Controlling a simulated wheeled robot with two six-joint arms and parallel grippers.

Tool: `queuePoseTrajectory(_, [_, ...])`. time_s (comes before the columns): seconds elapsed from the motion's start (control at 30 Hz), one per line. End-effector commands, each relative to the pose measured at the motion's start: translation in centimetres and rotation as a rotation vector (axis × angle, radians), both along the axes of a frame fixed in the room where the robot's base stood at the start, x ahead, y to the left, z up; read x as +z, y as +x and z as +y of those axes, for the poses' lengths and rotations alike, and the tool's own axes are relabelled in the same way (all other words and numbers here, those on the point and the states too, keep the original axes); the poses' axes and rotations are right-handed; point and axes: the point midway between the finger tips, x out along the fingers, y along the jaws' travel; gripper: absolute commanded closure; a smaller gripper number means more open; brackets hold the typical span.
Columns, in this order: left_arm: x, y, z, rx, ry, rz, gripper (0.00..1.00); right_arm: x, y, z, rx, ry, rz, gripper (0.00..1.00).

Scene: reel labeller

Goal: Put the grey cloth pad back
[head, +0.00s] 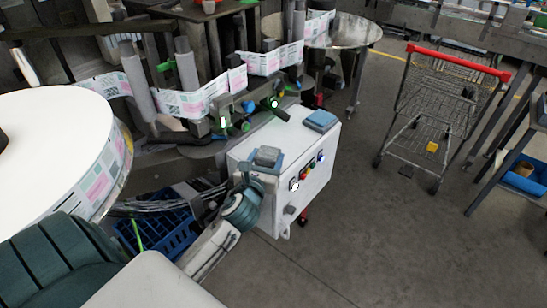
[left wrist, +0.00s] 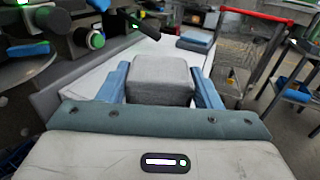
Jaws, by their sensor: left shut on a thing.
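The grey cloth pad (left wrist: 160,78) is a rounded grey block between the two blue fingers of my left gripper (left wrist: 162,84), which is shut on it. In the head view, my left gripper (head: 266,160) holds the pad (head: 267,155) over the near-left part of the white machine cabinet (head: 262,138). I cannot tell whether the pad touches the cabinet top. My right gripper is not in view.
A blue and grey flat item (head: 321,120) lies at the cabinet top's far right corner. Buttons (head: 307,170) line the cabinet's front. The labeller with its printed web (head: 190,102) stands behind. A blue crate (head: 165,232) is low left. A shopping cart (head: 440,105) stands right; floor between is clear.

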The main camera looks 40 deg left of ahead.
Motion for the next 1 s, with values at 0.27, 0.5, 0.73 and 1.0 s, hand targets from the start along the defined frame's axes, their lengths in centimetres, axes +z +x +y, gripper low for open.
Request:
queuePoseTrajectory(0.27, [-0.5,3.4,-0.1,0.0,0.0,0.0,0.66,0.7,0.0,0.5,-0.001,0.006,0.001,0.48])
queuePoseTrajectory(0.5, [-3.6,3.3,-0.1,0.0,0.0,0.003,0.66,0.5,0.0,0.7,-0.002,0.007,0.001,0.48])
queuePoseTrajectory(0.73, [-3.9,3.3,-0.1,-0.001,0.0,0.001,0.66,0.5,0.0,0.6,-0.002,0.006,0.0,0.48])
queuePoseTrajectory(1.0, [-4.2,3.3,-0.1,-0.001,0.0,0.001,0.3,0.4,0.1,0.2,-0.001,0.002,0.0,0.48])
